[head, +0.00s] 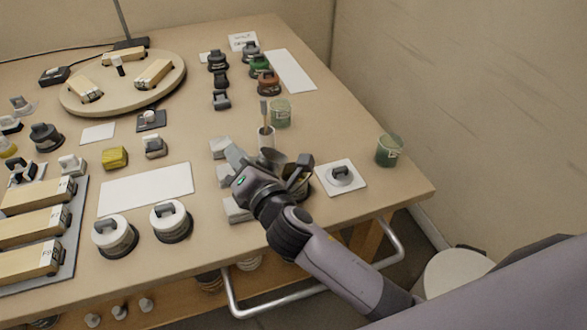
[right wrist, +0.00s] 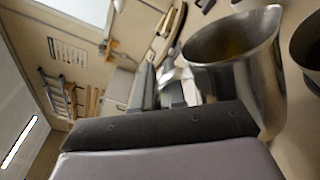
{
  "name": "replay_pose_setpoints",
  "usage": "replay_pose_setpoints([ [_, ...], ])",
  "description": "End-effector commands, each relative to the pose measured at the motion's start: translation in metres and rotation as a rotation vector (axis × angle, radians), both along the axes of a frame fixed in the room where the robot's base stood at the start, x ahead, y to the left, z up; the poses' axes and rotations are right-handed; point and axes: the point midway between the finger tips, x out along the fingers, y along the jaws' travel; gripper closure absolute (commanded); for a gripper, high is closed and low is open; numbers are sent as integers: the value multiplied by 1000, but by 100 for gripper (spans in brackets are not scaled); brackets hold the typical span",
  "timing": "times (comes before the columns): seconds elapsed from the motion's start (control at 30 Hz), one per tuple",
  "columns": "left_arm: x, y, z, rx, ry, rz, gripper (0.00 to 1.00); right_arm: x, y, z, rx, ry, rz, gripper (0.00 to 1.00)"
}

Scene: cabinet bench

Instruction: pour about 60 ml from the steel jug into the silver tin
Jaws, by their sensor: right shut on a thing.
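The steel jug (right wrist: 250,75) is large in the right wrist view, an open metal vessel with a dull yellowish-brown interior. In the head view it is small and partly hidden by my right gripper (head: 268,172), which is shut on it near the front right of the bench. A second dark metallic round vessel (right wrist: 310,45), cut off by the right edge of the wrist view, stands beside the jug; it may be the silver tin. In the head view the tin is mostly hidden behind my gripper, so I cannot tell its contents. No stream of liquid shows. My left gripper is out of view.
A white cup with a brush (head: 266,138) and a green glass (head: 281,114) stand just behind the gripper. A white square with a grey lid (head: 350,187) lies to its right, with a green jar (head: 389,151) beyond. White-lidded containers (head: 171,219) stand at left.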

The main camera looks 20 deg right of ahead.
Motion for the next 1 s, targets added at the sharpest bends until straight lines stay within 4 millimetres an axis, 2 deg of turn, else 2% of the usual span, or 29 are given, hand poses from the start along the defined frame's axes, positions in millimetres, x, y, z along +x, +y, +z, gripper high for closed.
replay_pose_setpoints([
  [0.03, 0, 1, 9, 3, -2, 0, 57, 2, -5, 14, 30, 2, -1, 100],
  [0.13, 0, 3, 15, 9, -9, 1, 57, 4, -12, 23, 93, 22, 1, 100],
  [0.2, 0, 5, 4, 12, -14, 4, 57, 5, -15, 14, 138, 37, 1, 100],
  [0.37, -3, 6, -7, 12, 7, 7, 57, 7, -23, 14, 237, 66, 1, 100],
  [0.5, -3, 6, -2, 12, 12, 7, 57, 8, -27, 24, 310, 86, 1, 100],
  [0.73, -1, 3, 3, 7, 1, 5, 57, 10, -31, 29, 386, 110, 1, 100],
  [1.0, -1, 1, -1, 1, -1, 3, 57, 11, -35, 26, 435, 124, 1, 100],
])
